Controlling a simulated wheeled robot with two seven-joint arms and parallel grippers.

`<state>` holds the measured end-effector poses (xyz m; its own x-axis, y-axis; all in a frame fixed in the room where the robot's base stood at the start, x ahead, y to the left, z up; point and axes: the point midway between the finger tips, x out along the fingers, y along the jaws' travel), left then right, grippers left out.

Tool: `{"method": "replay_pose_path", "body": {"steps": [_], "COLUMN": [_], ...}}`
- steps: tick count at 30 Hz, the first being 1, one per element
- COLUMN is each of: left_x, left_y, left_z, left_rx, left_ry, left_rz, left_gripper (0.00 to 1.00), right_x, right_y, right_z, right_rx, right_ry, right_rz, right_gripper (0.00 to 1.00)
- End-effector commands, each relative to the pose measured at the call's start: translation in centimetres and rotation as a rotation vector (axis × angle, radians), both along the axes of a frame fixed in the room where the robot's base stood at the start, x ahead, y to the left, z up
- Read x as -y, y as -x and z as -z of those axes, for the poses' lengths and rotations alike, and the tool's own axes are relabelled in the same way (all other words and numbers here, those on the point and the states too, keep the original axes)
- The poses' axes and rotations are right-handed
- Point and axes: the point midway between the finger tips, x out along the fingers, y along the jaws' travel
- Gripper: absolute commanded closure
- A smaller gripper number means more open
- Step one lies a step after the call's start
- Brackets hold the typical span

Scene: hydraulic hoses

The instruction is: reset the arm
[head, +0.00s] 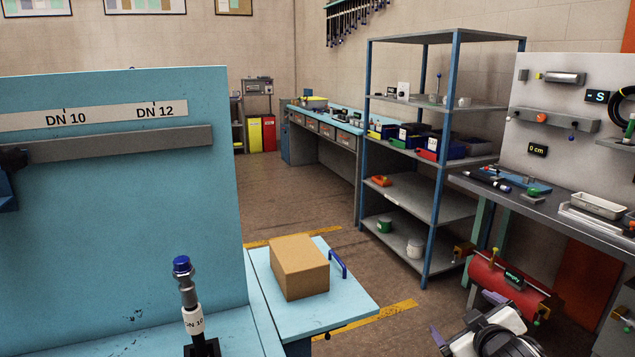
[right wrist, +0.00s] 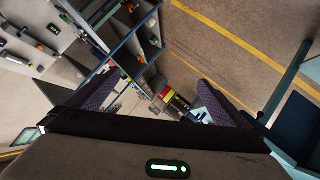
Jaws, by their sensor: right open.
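My right gripper (head: 466,316) is at the lower right of the head view, in front of the shelf rack and beside the bench on the right. Its two purple-grey fingers stand apart. In the right wrist view my right gripper (right wrist: 160,76) is open, with nothing between its fingers. Through the gap the rack and the floor show far off. I cannot make out my left gripper in the head view.
A blue panel (head: 110,220) stands at left, with a DN 10 fitting (head: 188,300) before it. A cardboard box (head: 300,266) sits on a light-blue table (head: 345,296). A shelf rack (head: 440,205) and a bench (head: 555,212) with a red cylinder (head: 497,284) below stand at right.

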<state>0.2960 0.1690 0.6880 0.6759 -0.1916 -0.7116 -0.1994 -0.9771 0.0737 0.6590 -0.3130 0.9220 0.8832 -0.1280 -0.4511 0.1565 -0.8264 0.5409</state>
Motion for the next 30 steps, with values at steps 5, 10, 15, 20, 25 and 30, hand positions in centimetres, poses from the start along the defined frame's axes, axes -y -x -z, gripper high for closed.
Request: {"method": "replay_pose_path", "body": {"steps": [5, 10, 15, 20, 25, 30], "left_x": [0.0, 0.0, 0.0, 0.0, 0.0, 0.0], "left_y": [0.2, 0.2, 0.2, 0.2, 0.2, 0.2], "left_z": [0.2, 0.2, 0.2, 0.2, 0.2, 0.1], "left_rx": [-0.005, -0.006, -0.006, -0.005, -0.005, -0.004], "left_ry": [-0.001, -0.001, -0.001, -0.001, -0.001, -0.001], "left_rz": [0.000, 0.000, 0.000, 0.000, 0.000, 0.000], "left_gripper": [0.64, 0.64, 0.64, 0.64, 0.64, 0.64], "right_x": [4.9, 3.6, 2.1, 0.6, -0.6, -1.4], "right_y": [1.5, 5.8, 11.9, 20.1, 27.6, 33.6], "right_z": [1.0, 6.6, 12.7, 18.3, 21.6, 23.3], "right_rx": [-0.023, -0.087, -0.166, -0.255, -0.328, -0.385], "right_ry": [0.090, 0.051, 0.006, -0.055, -0.109, -0.152], "right_rz": [0.025, -0.021, -0.069, -0.115, -0.146, -0.166], "right_gripper": [0.00, 0.00, 0.00, 0.00, 0.00, 0.00]}}
